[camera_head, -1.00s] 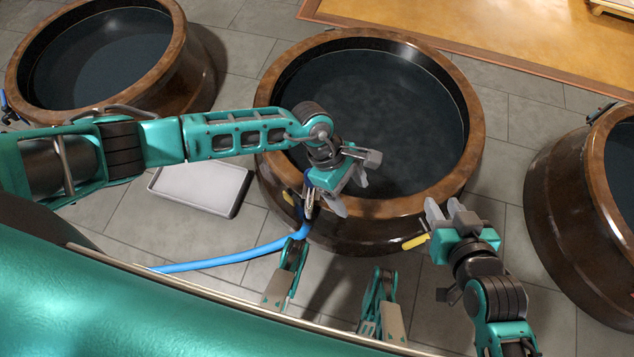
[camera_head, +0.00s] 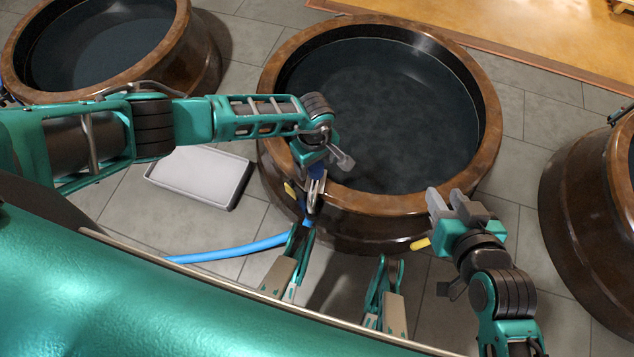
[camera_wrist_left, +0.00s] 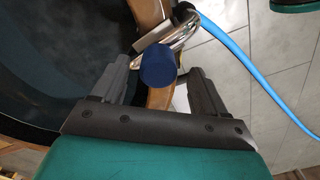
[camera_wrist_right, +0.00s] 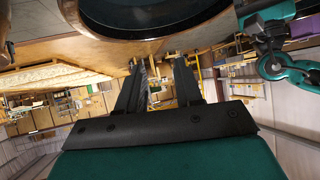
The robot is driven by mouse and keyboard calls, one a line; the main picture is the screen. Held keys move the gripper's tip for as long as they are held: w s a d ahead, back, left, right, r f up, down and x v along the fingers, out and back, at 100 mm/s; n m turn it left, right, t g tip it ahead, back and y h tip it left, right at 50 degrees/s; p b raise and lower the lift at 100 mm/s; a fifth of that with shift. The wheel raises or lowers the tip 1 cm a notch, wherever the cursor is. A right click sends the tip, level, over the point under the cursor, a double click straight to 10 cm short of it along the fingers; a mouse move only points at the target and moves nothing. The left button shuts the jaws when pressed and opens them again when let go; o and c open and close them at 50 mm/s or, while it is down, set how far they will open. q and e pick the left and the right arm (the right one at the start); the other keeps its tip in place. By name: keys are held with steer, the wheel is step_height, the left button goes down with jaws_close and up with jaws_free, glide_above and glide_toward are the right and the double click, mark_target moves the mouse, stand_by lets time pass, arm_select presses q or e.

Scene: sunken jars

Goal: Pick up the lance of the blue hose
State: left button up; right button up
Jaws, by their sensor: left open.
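The blue hose (camera_head: 235,252) runs along the floor to the near left side of the middle jar (camera_head: 388,205). At its end the lance has a dark blue grip (camera_wrist_left: 158,66) and a bent shiny metal part (camera_wrist_left: 182,38) at the jar's rim. In the head view the metal part (camera_head: 316,192) shows just below my left gripper (camera_head: 330,170). My left gripper is open, with the blue grip between its fingers in the left wrist view and gaps visible at both sides. My right gripper (camera_head: 456,205) is open and empty near the jar's right front side.
Other jars stand at the left (camera_head: 190,70) and right (camera_head: 585,205), all with dark liquid or a dark inside. A pale tray (camera_head: 200,176) lies on the floor left of the middle jar. A yellow piece (camera_head: 420,244) shows at the jar's front, beside my right gripper.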

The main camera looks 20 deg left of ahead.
mark_target(315, 182)
arm_select(q)
step_height(315, 182, down, 3)
steer(key=shift+w+f+b, duration=0.15)
steer(key=shift+b, duration=0.4)
steer(key=c, duration=1.3)
